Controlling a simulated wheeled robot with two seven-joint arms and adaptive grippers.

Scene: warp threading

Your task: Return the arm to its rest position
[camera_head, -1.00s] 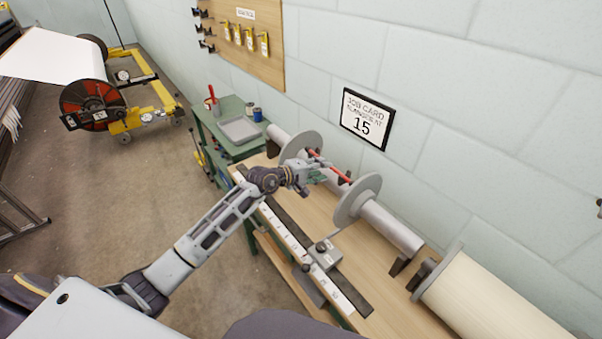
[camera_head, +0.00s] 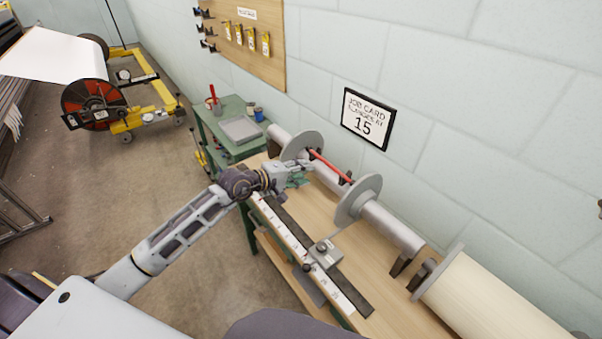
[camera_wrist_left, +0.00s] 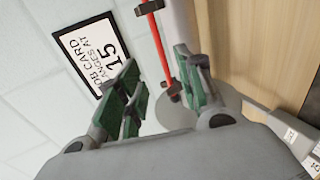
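My left gripper (camera_head: 300,175) is above the wooden bench, just left of the beam shaft. In the left wrist view it (camera_wrist_left: 163,88) is open, with its green finger pads apart and nothing held between them. A red rod (camera_head: 328,165) lies along the shaft between two grey flanges; it also shows beyond the fingers in the left wrist view (camera_wrist_left: 157,45). The near flange (camera_head: 358,200) and far flange (camera_head: 301,148) sit on the shaft. My right gripper is not in view.
A ruler (camera_head: 290,238) with a sliding stop (camera_head: 323,252) runs along the bench (camera_head: 385,285). A cream roll (camera_head: 490,300) is at right. A green cart (camera_head: 208,130) stands at the far end. A job card reading 15 (camera_head: 366,120) hangs on the wall. Open floor lies left.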

